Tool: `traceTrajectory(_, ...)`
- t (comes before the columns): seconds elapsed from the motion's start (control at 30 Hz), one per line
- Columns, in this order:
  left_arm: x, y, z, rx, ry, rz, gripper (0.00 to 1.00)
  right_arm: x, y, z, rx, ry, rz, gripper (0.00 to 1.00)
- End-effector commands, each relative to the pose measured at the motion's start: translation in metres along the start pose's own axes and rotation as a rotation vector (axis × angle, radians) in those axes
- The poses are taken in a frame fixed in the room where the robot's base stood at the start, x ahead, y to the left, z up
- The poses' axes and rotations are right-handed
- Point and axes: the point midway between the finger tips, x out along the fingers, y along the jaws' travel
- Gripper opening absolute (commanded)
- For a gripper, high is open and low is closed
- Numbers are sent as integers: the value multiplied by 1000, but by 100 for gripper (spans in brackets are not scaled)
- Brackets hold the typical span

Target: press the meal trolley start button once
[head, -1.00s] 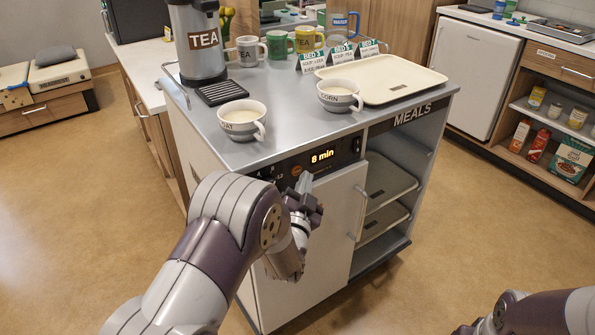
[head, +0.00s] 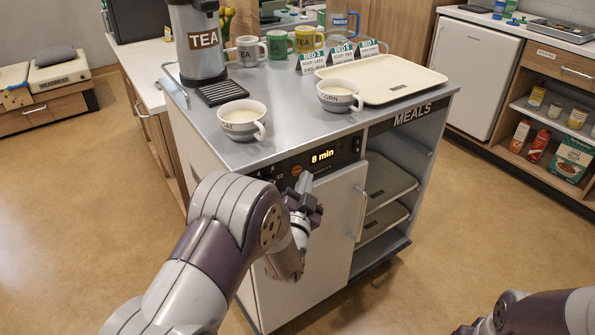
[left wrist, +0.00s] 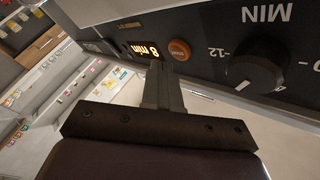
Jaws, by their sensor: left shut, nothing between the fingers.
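The meal trolley (head: 300,140) stands in the middle of the head view, with a dark control panel on its front edge. The panel's display (head: 322,156) reads "8 min", and it also shows in the left wrist view (left wrist: 146,49). An orange round button (head: 296,170) sits left of the display; it shows beside the fingers in the left wrist view (left wrist: 179,49). My left gripper (head: 305,183) is shut and empty, its tips close to the panel near the button and display. I cannot tell whether they touch it. A black dial (left wrist: 257,68) marked MIN is beside the button.
Two soup cups, OAT (head: 241,121) and CORN (head: 339,96), stand near the trolley's front edge above the panel. A cream tray (head: 425,78), tea urn (head: 197,45) and several mugs are behind. My right arm is at the lower right, its gripper out of view.

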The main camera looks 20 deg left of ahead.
Motion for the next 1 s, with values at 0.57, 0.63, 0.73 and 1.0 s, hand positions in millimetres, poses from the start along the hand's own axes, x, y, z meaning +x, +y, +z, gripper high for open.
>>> traceTrajectory(0.57,6,-5,4,0,0,-1,0,3,0,0,0,0,0,0)
traceTrajectory(0.63,6,-5,4,0,0,-1,0,3,0,0,0,0,0,0)
traceTrajectory(0.73,7,-5,5,0,0,-1,0,3,0,0,0,0,0,0)
traceTrajectory(1.0,9,-6,7,0,0,0,0,4,0,0,0,0,0,0)
